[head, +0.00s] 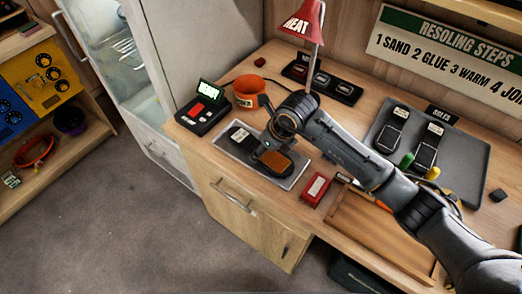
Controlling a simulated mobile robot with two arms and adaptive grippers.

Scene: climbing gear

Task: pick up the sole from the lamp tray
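The lamp tray (292,181) is a flat metal tray on the bench below the red heat lamp (303,22). On it lies a dark sole with a pale label at its upper left and a brown-orange face (277,163) at its lower right. My gripper crosses in front of its middle, so I cannot tell if this is one piece or two. My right gripper (268,140) is over the sole, with its fingers pointing down at it. Whether the fingers touch or grip it is hidden. My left gripper is out of view.
A timer box (203,106) and orange pot (249,92) stand behind the tray. A black holder (322,80) lies at the back. A grey tray (465,160) with two soles is on the right, a red box (316,189) nearer. The bench's front edge is close to the lamp tray.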

